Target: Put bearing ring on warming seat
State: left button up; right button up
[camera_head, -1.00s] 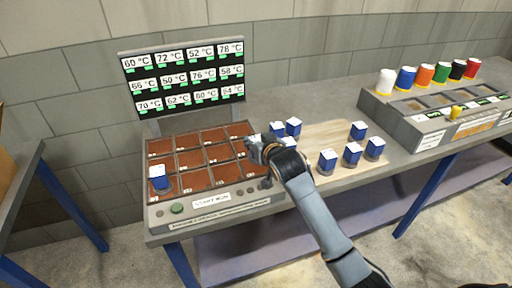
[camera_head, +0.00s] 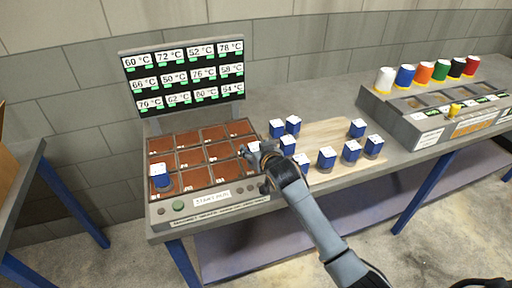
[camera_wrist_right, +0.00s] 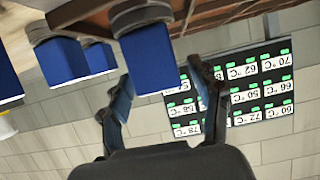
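Several bearing rings show as blue blocks with white tops on grey ring bases. The warming panel (camera_head: 200,201) has a grid of brown seats. One bearing ring (camera_head: 161,179) stands on its front-left seat. Another bearing ring (camera_head: 251,147) is at the panel's right edge, beside my right gripper (camera_head: 262,156). In the right wrist view this blue ring block (camera_wrist_right: 150,62) lies between the two fingers of my right gripper (camera_wrist_right: 160,82). A gap shows on its right side, so the fingers look open around it. Its base contact is partly hidden. My left gripper is not in view.
Several more bearing rings (camera_head: 327,158) stand on a wooden board (camera_head: 325,133) right of the panel. A temperature display (camera_head: 185,78) rises behind the panel. A grey unit (camera_head: 405,125) with coloured cups (camera_head: 405,77) stands at the right.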

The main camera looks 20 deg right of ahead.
jog(key=shift+r, duration=0.1)
jog(key=b+v, duration=0.1)
jog(key=v, duration=1.1)
dwell(0.4)
